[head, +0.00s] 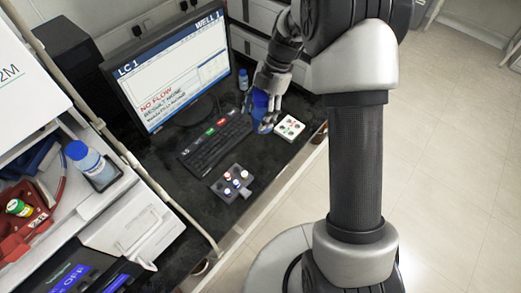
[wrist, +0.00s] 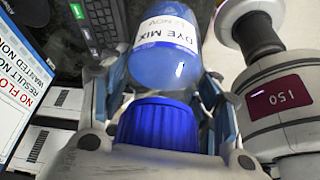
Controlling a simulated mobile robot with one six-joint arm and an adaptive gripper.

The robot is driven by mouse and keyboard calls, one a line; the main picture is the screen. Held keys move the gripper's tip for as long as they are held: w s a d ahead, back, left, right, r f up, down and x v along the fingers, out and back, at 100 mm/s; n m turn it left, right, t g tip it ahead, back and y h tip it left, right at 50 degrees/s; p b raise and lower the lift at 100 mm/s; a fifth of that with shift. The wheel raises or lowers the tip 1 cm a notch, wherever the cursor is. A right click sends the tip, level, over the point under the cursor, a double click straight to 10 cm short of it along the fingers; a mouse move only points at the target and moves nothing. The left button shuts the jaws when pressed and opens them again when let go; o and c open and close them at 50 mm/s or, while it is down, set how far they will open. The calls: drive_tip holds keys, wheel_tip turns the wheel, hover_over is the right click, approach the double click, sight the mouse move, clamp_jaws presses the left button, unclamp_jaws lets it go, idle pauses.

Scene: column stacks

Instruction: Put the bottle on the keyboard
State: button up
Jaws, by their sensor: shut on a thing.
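My gripper (head: 264,97) is shut on a bottle (head: 261,112) over the bench, near the right end of the keyboard. In the wrist view the bottle (wrist: 168,62) has a clear blue body, a ribbed blue cap and a label reading "DYE MIX". The fingers (wrist: 165,95) close on both sides of it near the cap. The black keyboard (head: 215,145) lies in front of the monitor, with a red and a green patch on it. Part of the keyboard shows at top left in the wrist view (wrist: 103,20). Whether the bottle touches anything below is unclear.
A monitor (head: 175,70) stands behind the keyboard. A dark vial rack (head: 219,187) lies in front of it and a white tray (head: 291,120) to the right. A small blue bottle (head: 243,79) stands beside the monitor. Another blue-capped bottle (head: 98,168) is at left.

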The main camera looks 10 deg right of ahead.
wheel_tip(320, 180, down, 17)
drive_tip(key=b, duration=0.4)
drive_tip(key=shift+f, duration=0.2)
drive_tip(key=shift+f, duration=0.1)
drive_tip(key=o, duration=1.4)
drive_tip(key=p+v, duration=0.3)
drive_tip(key=v, duration=0.9)
drive_tip(key=s+r+m, duration=0.1)
drive_tip(key=r, duration=0.3)
drive_tip(key=s+r+m, duration=0.1)
drive_tip(key=r+m, duration=0.1)
drive_tip(key=r, duration=0.1)
drive_tip(key=s+a+r+m+t+h, duration=0.1)
drive_tip(key=r+m, duration=0.1)
drive_tip(key=r, duration=0.2)
drive_tip(key=shift+s+a+r, duration=0.1)
drive_tip(key=shift+s+r, duration=0.2)
drive_tip(key=shift+s, duration=0.05)
drive_tip(key=s+a+r+m+t+h, duration=0.1)
drive_tip(key=s+r+m+t, duration=0.1)
drive_tip(key=s+r+m, duration=0.55)
drive_tip(key=s+r+m+t+h, duration=0.1)
drive_tip(key=s+r+m, duration=0.1)
drive_tip(key=s+m, duration=0.3)
drive_tip(key=s+r+m+t+h, duration=0.1)
drive_tip(key=s+m, duration=0.4)
drive_tip(key=s, duration=0.7)
drive_tip(key=shift+r+t, duration=0.7)
drive_tip(key=shift+r, duration=0.25)
